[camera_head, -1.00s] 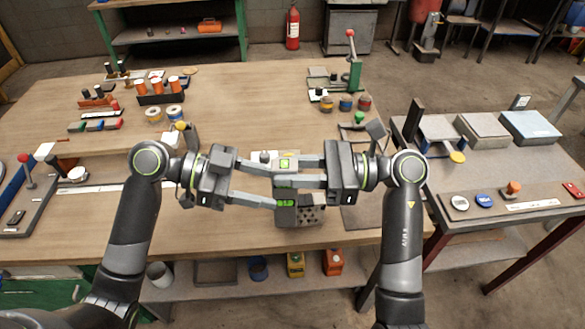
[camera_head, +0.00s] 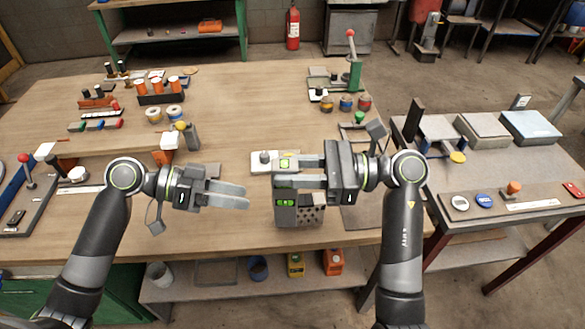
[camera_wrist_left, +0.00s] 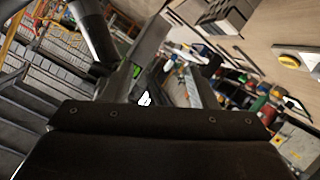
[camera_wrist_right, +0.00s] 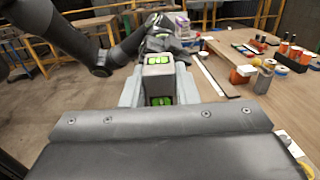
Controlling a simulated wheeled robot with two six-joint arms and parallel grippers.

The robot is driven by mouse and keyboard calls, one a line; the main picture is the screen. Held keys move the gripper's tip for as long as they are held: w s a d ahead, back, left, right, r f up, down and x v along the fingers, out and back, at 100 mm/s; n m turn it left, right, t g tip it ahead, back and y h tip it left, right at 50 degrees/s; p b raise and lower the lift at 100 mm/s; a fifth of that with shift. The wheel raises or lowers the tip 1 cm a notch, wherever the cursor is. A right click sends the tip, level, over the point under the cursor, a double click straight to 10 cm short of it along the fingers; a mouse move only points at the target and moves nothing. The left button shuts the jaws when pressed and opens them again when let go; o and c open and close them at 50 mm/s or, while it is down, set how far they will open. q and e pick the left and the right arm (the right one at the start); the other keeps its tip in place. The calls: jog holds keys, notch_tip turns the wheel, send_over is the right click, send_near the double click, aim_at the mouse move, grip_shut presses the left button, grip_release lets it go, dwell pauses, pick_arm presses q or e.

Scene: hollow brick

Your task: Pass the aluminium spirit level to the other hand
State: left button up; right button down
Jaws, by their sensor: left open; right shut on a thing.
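The aluminium spirit level (camera_head: 285,215) is a grey bar with green vials, held upright at the middle of the head view. My right gripper (camera_head: 282,183) is shut on its upper part, coming from the right. In the right wrist view the level (camera_wrist_right: 158,84) shows end-on between the fingers, with green vials facing the camera. My left gripper (camera_head: 246,196) is open and empty, to the left of the level with a gap between them. In the left wrist view its fingers (camera_wrist_left: 170,70) are spread; whether the green patch there is the level, I cannot tell.
A grey block with holes (camera_head: 313,212) stands right behind the level. A pale plate with a knob (camera_head: 262,158) lies behind. An orange and white item (camera_head: 168,150) and a dark upright block (camera_head: 193,137) stand beyond my left gripper. The front table strip (camera_head: 240,230) is bare.

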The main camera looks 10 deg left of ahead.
pick_arm(q)
jog(key=s+a+f+n+y, duration=0.3)
jog(key=f+n, duration=0.5)
jog(key=f, duration=0.3)
jog(key=s+a+f+n+t+y, duration=0.1)
jog(key=s+a+f+n+y, duration=0.15)
jog(key=f+n, duration=0.8)
jog(key=s+a+f+n+y, duration=0.25)
jog(key=f+n, duration=0.45)
jog(key=f, duration=0.6)
jog(key=s+a+f+m+y, duration=0.45)
jog(key=s+f, duration=0.55)
jog(key=f, duration=0.4)
jog(key=s+f+m+g+y, duration=0.1)
jog(key=s+f+m, duration=0.3)
jog(key=s, duration=0.5)
jog(key=s+f+m+g+y, duration=0.1)
jog(key=s+f+m, duration=0.4)
jog(key=s+m, duration=0.2)
jog(key=shift+s+a+f+g, duration=0.3)
jog(key=shift+s+a, duration=0.1)
jog(key=shift+s, duration=0.8)
